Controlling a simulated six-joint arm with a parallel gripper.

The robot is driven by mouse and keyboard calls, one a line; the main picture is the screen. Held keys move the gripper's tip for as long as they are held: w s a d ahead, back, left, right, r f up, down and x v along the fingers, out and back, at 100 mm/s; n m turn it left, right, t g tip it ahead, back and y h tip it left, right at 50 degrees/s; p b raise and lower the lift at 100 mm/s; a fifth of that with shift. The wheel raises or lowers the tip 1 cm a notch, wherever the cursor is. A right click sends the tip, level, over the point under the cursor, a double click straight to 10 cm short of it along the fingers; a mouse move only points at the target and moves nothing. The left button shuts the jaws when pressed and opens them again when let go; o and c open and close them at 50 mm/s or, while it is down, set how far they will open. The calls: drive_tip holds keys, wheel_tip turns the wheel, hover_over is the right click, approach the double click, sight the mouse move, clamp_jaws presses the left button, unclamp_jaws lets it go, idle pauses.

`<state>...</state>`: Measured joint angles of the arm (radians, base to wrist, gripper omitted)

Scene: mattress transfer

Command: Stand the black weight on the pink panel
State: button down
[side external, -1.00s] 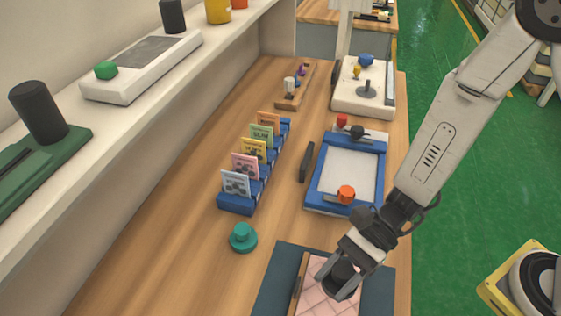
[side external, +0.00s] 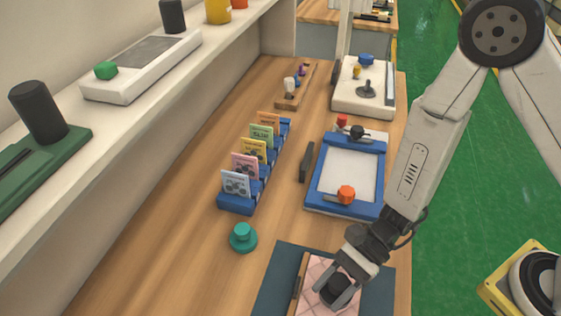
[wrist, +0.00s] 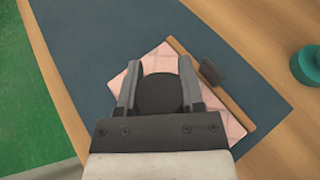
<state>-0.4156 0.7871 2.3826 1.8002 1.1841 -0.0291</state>
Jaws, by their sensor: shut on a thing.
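The black weight (side external: 336,289) is a short dark cylinder between the fingers of my gripper (side external: 341,287), which is shut on it. In the wrist view the weight (wrist: 159,94) shows as a round dark top between the two grey fingers (wrist: 159,85). The pink panel (side external: 316,272) is a quilted pink piece with a brown wooden strip along one side. It lies on the dark blue mat, and it also shows in the wrist view (wrist: 214,110). The weight is over the panel; whether its underside touches it I cannot tell.
The dark blue mat (side external: 272,283) lies at the table's front. A green knob (side external: 243,237) stands to its left. Behind are a blue card rack (side external: 236,204), a blue-framed tray (side external: 316,205) and a dark bar (side external: 306,162). A small dark handle (wrist: 211,72) sits by the wooden strip.

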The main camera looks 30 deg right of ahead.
sight(330, 297)
drive_tip(key=shift+f, duration=1.7)
drive_tip(key=shift+f, duration=0.1)
drive_tip(key=shift+c, duration=1.1)
unclamp_jaws()
drive_tip(key=shift+v, duration=6.05)
